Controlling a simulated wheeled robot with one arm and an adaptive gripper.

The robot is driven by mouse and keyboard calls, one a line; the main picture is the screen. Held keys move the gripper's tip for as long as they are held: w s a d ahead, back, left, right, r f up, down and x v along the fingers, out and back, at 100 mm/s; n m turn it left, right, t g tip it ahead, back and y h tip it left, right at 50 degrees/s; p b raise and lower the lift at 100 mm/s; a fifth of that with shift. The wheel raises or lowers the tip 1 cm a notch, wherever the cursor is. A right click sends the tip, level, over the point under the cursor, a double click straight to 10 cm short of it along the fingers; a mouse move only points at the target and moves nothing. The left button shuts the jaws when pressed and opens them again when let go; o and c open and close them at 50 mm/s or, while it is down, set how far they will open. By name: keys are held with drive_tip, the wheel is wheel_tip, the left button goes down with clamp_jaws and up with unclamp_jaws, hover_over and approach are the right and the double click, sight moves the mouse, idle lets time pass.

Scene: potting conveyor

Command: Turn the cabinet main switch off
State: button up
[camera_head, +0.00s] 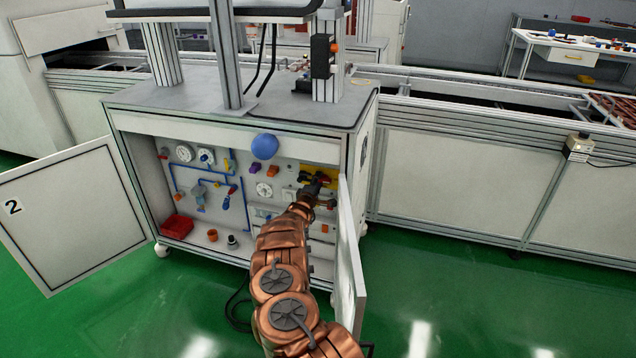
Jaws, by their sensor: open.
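The cabinet (118,113) stands open, with its inner panel of gauges, blue pipes and valves showing. My gripper (317,180) is inside at the upper right of the panel, small and dark in this view, and open. Red and yellow parts (306,168) show right behind and around its fingers. They may be the main switch, but my gripper covers much of them and I cannot tell the handle's position. I cannot tell whether the fingers touch it.
The left door (75,215), marked 2, is swung wide open. The right door (348,260) stands open close beside my arm. A red bin (177,226) and small parts sit on the cabinet floor. A blue round object (264,146) is at the upper front. Green floor is clear at right.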

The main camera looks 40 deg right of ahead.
drive_tip(key=shift+a, duration=0.15)
drive_tip(key=v, duration=1.1)
drive_tip(key=shift+s+a, duration=0.2)
drive_tip(key=shift+a, duration=0.15)
idle(0.3)
idle(0.4)
